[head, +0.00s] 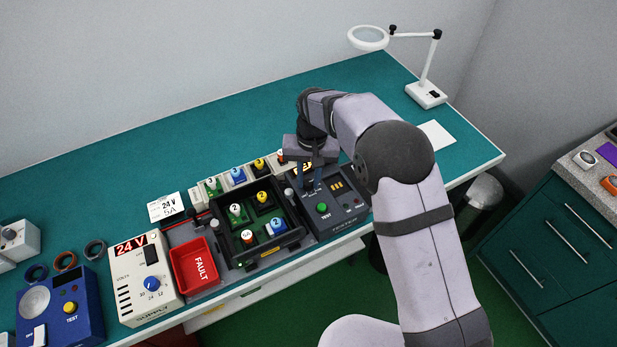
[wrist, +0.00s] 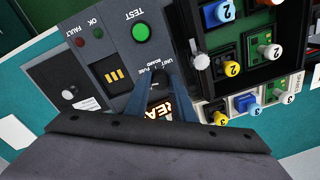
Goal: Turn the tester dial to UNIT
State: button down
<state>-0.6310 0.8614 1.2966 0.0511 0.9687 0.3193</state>
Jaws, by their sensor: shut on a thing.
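The dark grey tester (head: 350,212) stands on the bench at the right end of the row of equipment. It has a green TEST button (head: 322,207), which also shows in the wrist view (wrist: 141,33). The labels UNIT, FUSE and BOARD (wrist: 157,77) are printed beside the dial's place. My gripper (head: 311,184) points down over the tester's upper left part. In the wrist view its dark blue fingers (wrist: 172,84) are shut on the dial, which they mostly hide. I cannot tell which label the dial points to.
Left of the tester is a black tray (head: 262,254) with several coloured-knob modules. More modules stand behind it. A red FAULT bin (head: 189,252) and a 24 V supply (head: 130,290) are farther left. A magnifier lamp (head: 428,92) stands at the back right.

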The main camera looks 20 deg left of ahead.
jog(key=shift+m, duration=0.4)
jog(key=m, duration=0.4)
jog(key=shift+m+b, duration=0.3)
jog(key=shift+b, duration=0.05)
jog(key=m, duration=0.6)
jog(key=shift+a+t, duration=0.1)
jog(key=shift+t, duration=0.2)
jog(key=m+b, duration=0.1)
jog(key=m, duration=0.5)
jog(key=shift+m, duration=0.4)
jog(key=m, duration=0.5)
jog(key=shift+a+m+h, duration=0.1)
jog(key=shift+m+h, duration=0.2)
jog(key=shift+h, duration=0.1)
jog(key=c, duration=1.5)
grip_release()
jog(key=shift+r+b, duration=0.15)
jog(key=shift+b, duration=0.2)
